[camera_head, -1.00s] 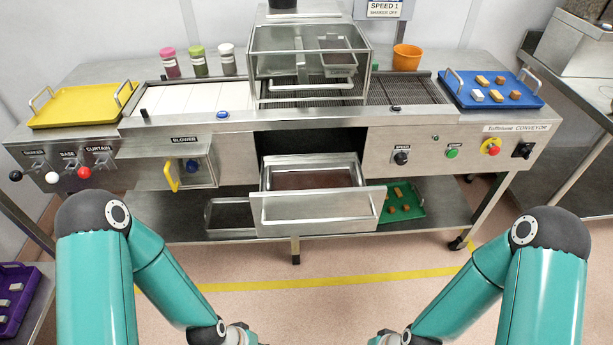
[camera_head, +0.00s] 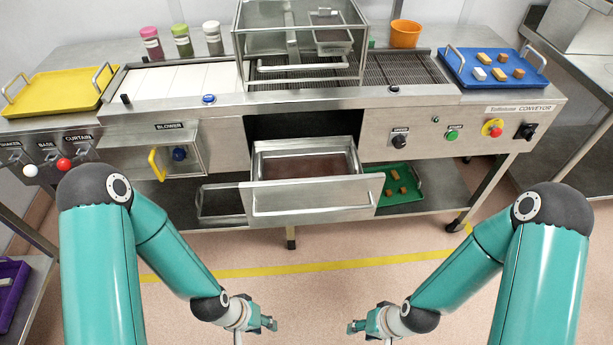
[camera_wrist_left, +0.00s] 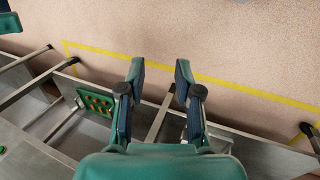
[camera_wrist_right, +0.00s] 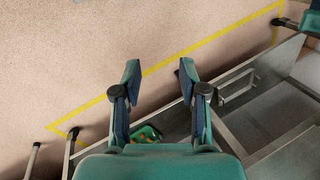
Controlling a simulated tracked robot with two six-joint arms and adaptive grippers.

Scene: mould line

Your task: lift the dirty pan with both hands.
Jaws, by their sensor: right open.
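A metal pan (camera_head: 312,200) with a dark brown layer inside (camera_head: 305,167) sits pulled out like a drawer from the opening under the conveyor. Its broad front has a long bar handle (camera_head: 312,207). My left gripper (camera_head: 270,324) is in front of the pan and lower, over the floor, touching nothing. In the left wrist view its fingers (camera_wrist_left: 160,72) are apart and empty. My right gripper (camera_head: 354,326) is likewise in front of the pan, to the right, apart from it. In the right wrist view its fingers (camera_wrist_right: 159,72) are apart and empty.
A grey tray (camera_head: 215,202) and a green tray (camera_head: 410,188) with brown pieces lie on the lower shelf. A yellow tray (camera_head: 55,92) and a blue tray (camera_head: 480,72) stand on top at either end. The floor (camera_head: 310,300) before the machine is clear.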

